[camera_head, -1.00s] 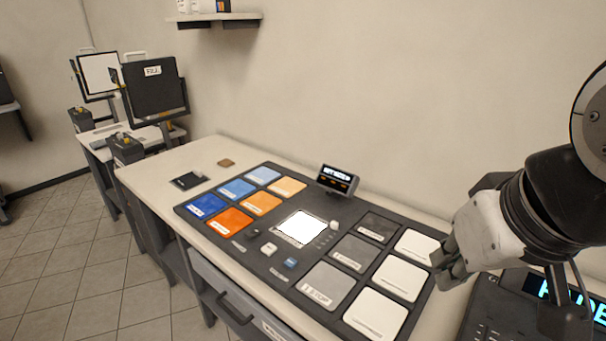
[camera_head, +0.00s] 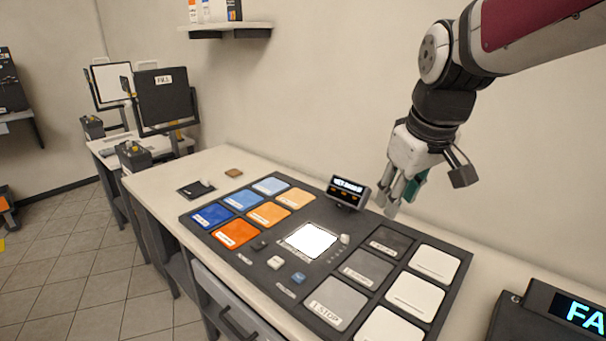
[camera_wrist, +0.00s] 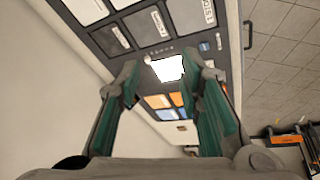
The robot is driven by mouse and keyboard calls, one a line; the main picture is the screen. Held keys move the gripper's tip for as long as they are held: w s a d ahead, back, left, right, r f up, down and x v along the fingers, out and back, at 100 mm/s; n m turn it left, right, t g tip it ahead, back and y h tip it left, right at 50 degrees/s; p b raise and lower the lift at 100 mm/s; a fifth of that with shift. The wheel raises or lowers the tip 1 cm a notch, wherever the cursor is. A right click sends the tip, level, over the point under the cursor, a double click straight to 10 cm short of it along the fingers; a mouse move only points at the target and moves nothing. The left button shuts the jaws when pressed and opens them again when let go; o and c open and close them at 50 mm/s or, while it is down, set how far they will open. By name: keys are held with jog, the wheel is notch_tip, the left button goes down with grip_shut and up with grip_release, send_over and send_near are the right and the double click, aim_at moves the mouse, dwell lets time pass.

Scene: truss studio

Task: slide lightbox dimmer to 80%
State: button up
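The lightbox (camera_head: 309,240) is a glowing white square in the middle of a dark panel (camera_head: 262,249); it also shows in the wrist view (camera_wrist: 168,70). A small pale knob (camera_head: 345,239) stands at its right edge, above a row of small marks (camera_head: 332,258). I take this knob for the dimmer; its exact setting cannot be read. The knob also shows in the wrist view (camera_wrist: 148,59). My gripper (camera_head: 398,202) is above the panel's back edge, to the right of the knob and apart from it. In the wrist view its green-padded fingers (camera_wrist: 160,65) are spread with nothing between them.
A small display (camera_head: 347,191) stands upright behind the lightbox, left of my gripper. Colored tiles (camera_head: 241,200) lie to the left, grey and white tiles (camera_head: 414,295) to the right. A lit sign box (camera_head: 560,312) is at the right edge. A shelf (camera_head: 225,27) hangs on the wall.

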jog(key=w+f+n+y+b, duration=0.1)
jog(key=w+f, duration=0.3)
jog(key=w, duration=0.3)
jog(key=w+f+n+b, duration=0.1)
jog(key=w+f+n, duration=0.1)
jog(key=w+f, duration=0.35)
jog(key=n+g+y+b, duration=0.1)
jog(key=y, duration=0.1)
send_near(345, 235)
jog(key=x, duration=0.8)
jog(key=shift+f, duration=0.35)
grip_shut()
jog(key=shift+a, duration=0.1)
